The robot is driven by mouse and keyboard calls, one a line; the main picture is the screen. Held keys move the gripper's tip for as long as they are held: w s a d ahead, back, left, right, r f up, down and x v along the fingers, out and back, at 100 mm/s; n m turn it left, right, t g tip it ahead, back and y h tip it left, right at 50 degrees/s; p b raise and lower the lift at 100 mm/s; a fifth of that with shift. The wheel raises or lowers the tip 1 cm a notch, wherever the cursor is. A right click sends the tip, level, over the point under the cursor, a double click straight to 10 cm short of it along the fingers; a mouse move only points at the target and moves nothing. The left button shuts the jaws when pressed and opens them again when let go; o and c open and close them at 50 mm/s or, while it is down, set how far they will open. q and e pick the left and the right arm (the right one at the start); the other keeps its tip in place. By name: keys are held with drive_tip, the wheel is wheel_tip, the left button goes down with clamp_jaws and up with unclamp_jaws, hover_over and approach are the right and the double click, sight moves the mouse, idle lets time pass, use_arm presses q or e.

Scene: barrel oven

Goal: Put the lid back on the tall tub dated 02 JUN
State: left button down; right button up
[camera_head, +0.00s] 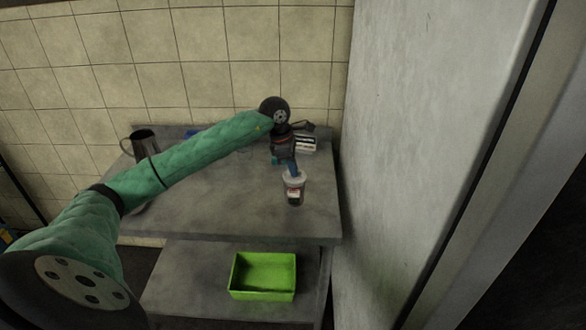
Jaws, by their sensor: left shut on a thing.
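A small tub (295,192) with a dark lower part and a red and white label stands upright near the front right of the grey table. The date on it is too small to read. A pale lid (294,177) shows at its top; I cannot tell whether it is seated or just above the rim. My left gripper (292,172) points down over the tub, shut on the lid, with its fingertips partly hidden. My right gripper is not in view.
A dark metal jug (144,143) stands at the table's back left, partly behind my arm. A white and black item (306,143) lies behind my gripper. A green bin (263,276) sits on the lower shelf. A grey wall (430,120) bounds the right side.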

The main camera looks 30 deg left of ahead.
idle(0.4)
use_arm(q)
drive_tip(key=c, duration=1.4)
unclamp_jaws()
drive_tip(key=shift+c, duration=0.2)
drive_tip(key=shift+o, duration=0.5)
drive_tip(key=o, duration=0.4)
drive_tip(key=shift+r, duration=0.15)
drive_tip(key=shift+r+p, duration=0.75)
drive_tip(key=shift+r, duration=2.6)
